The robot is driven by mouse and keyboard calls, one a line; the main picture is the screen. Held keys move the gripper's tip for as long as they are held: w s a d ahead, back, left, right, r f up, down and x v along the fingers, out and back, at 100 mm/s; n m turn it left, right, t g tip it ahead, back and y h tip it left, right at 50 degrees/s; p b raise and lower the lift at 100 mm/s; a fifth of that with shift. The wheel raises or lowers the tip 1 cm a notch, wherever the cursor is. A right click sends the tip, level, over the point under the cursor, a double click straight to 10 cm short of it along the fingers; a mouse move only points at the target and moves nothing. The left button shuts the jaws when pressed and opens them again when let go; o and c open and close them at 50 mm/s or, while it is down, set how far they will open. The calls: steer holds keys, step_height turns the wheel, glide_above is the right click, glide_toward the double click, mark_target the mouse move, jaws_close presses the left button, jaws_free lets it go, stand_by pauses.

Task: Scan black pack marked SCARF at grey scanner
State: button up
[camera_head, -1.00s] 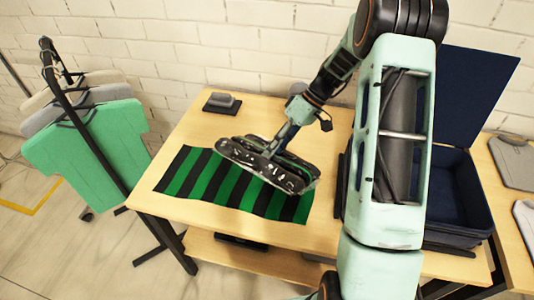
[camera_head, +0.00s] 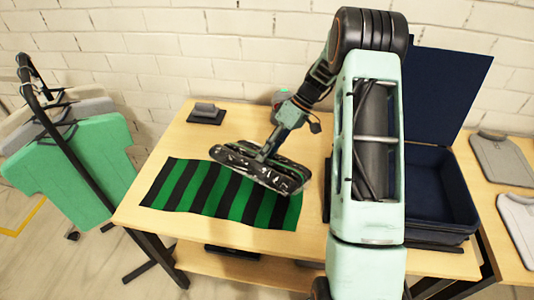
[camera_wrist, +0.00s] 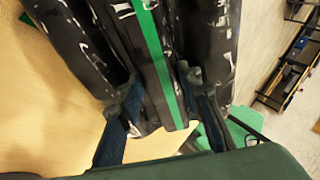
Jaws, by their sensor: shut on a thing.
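A glossy black pack (camera_head: 250,169) hangs tilted from my gripper (camera_head: 268,153), above the far right part of a green-and-black striped cloth on the table. In the wrist view the pack (camera_wrist: 110,38) fills the upper middle, with a green stripe down it. The fingers of my gripper (camera_wrist: 163,100) are shut on it from both sides. I cannot read any SCARF marking. A grey device on a dark base, which looks like the grey scanner (camera_head: 205,108), stands at the table's back left, apart from the pack.
The striped cloth (camera_head: 209,186) lies flat on the wooden table (camera_head: 140,217). An open navy box (camera_head: 432,190) stands right of my arm. A rack with green and grey garments (camera_head: 72,166) stands left. Grey folded items (camera_head: 503,158) lie on a right-hand table.

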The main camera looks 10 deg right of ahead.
steer(key=s+a+r, duration=0.1)
steer(key=s+r, duration=0.1)
steer(key=s, duration=0.1)
steer(key=s+a+r+p, duration=0.1)
steer(key=s+r, duration=0.2)
steer(key=s+a+r+p, duration=0.1)
steer(key=s+r, duration=0.2)
steer(key=shift+a, duration=0.4)
